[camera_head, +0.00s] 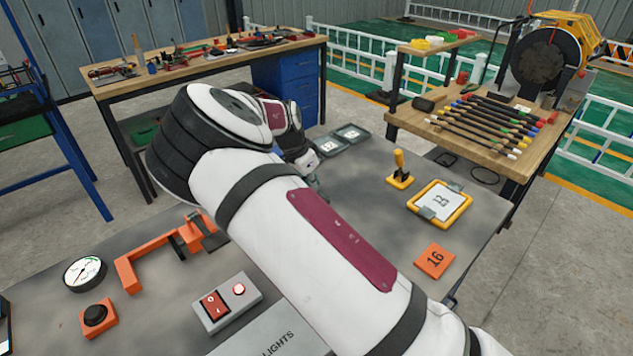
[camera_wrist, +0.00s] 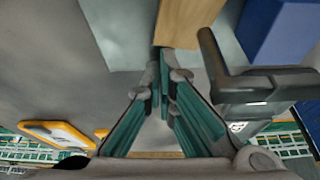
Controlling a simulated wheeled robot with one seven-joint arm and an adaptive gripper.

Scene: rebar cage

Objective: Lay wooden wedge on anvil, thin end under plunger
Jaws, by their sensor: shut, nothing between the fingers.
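In the wrist view, my gripper (camera_wrist: 165,72) is shut and empty, its green-padded fingers drawn together at the tips. A plain wooden piece (camera_wrist: 190,20), likely the wooden wedge, lies just beyond the fingertips, cut by the top edge; I cannot tell which end is thin or whether the tips touch it. In the head view, my arm hides most of the gripper and I cannot make out the wedge. An orange C-shaped frame (camera_head: 145,260) with dark parts (camera_head: 190,235) lies at the left of the grey table; I cannot tell if these are the anvil and plunger.
A dial gauge (camera_head: 84,273), a black button (camera_head: 97,317) and a red switch box (camera_head: 225,302) stand near the orange frame. A yellow-handled clamp (camera_head: 399,172), a yellow-framed panel (camera_head: 440,203) and an orange 16 plate (camera_head: 435,260) are right. A blue block (camera_wrist: 275,30) is near my gripper.

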